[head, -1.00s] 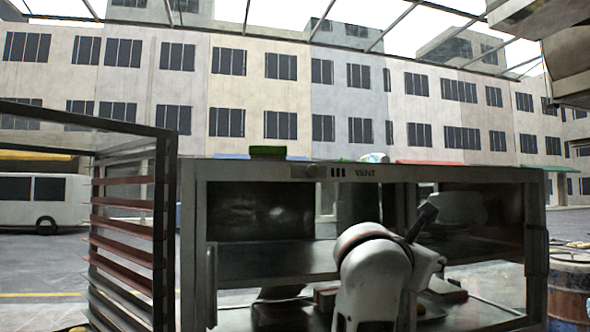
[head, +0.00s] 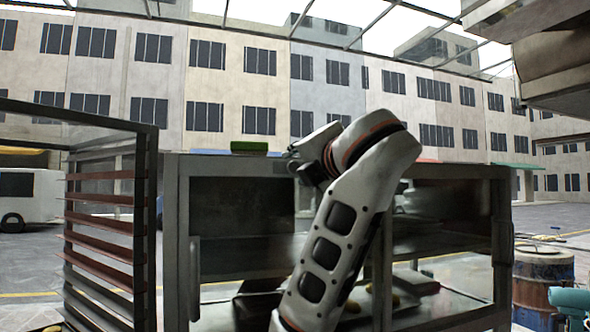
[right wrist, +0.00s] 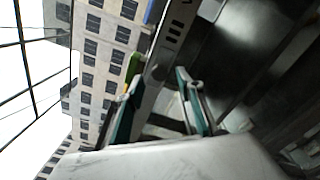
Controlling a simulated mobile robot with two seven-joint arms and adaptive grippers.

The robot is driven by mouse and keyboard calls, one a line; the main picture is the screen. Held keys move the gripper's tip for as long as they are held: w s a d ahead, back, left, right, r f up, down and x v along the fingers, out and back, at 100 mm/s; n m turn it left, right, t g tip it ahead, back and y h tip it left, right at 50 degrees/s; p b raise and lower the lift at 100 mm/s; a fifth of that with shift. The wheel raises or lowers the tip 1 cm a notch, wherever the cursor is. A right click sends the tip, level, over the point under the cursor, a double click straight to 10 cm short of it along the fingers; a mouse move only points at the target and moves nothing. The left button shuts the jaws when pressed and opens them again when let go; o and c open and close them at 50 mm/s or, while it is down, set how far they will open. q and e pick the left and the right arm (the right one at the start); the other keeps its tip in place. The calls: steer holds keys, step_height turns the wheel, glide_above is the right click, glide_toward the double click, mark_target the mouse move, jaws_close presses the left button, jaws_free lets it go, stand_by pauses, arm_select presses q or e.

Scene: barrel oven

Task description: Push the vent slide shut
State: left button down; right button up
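The vent sits on the top front rail (head: 235,167) of the glass-fronted oven cabinet. In the head view my right arm covers the slots and lettering. The dark vent slots (right wrist: 175,28) show on the rail in the right wrist view. The slide's exact position cannot be told. My right gripper (head: 303,160) is at the top rail in the head view, partly hidden by its own wrist. In the right wrist view its teal fingers (right wrist: 160,80) are apart, with the rail showing between them. Contact with the slide cannot be told. My left gripper is out of view.
A slatted door or rack (head: 105,225) stands at the left. A green block (head: 249,147) rests on the cabinet top. A rusty blue barrel (head: 540,285) and teal objects (head: 572,300) are at the right. The cabinet's glass front lies behind my arm.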

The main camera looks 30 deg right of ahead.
steer(key=shift+x, duration=1.4)
jaws_close()
steer(key=d, duration=0.2)
steer(key=s+d, duration=0.1)
steer(key=d, duration=0.2)
steer(key=shift+s, duration=0.2)
steer(key=shift+d, duration=0.1)
steer(key=shift+c, duration=1)
jaws_free()
steer(key=shift+o, duration=1)
steer(key=shift+d, duration=0.15)
